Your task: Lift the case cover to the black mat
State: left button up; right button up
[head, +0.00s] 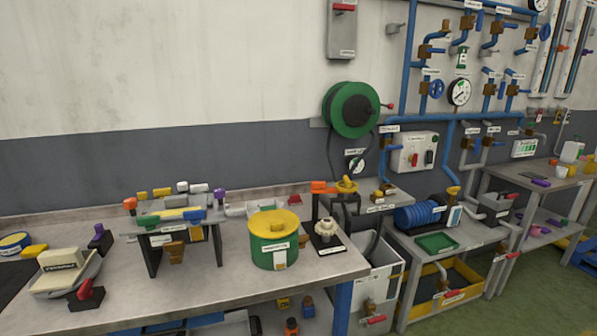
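A yellow round cover (274,223) sits on top of a green round case (268,255) on the near workbench; it looks like the case cover. The case has a white label that is too small to read. A black mat (12,279) lies at the far left of the bench, cut off by the picture edge. A smaller black plate (322,249) carries a pale gear-like part (326,229) to the right of the case. Neither of my grippers is in view.
A rack (170,228) of coloured-handled tools stands left of the case. The bench front (200,290) is clear.

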aim_at(170, 208)
jog(key=j+z, duration=0.6)
jog(key=z, duration=0.15)
jog(key=j+z, duration=0.25)
jog(key=z, duration=0.15)
jog(key=k+j+z, duration=0.15)
jog(key=z, duration=0.25)
jog(key=j, duration=0.1)
